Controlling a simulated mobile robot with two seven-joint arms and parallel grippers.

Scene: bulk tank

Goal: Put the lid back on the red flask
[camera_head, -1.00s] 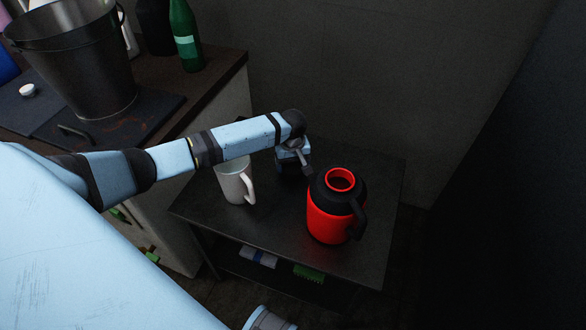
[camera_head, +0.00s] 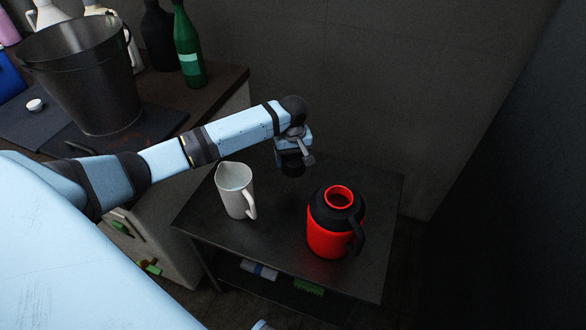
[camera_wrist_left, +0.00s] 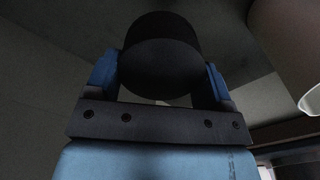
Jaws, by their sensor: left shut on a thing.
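The red flask (camera_head: 327,240) stands upright on the dark side table, with a black shoulder and handle. Its red-rimmed mouth (camera_head: 339,197) is open on top. My left gripper (camera_head: 293,159) is behind the flask and to its left in the head view, above the table. It is shut on the black lid (camera_head: 291,169), which is partly hidden by the gripper. In the left wrist view the lid (camera_wrist_left: 160,62) is a dark round cylinder between the two blue fingers. The lid is apart from the flask. My right gripper is not in view.
A white jug (camera_head: 233,190) stands on the side table (camera_head: 270,245), left of the flask. A dark bucket (camera_head: 85,80) and a green bottle (camera_head: 187,50) stand on the counter at left. The table's right rear part is clear. Walls are behind and right.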

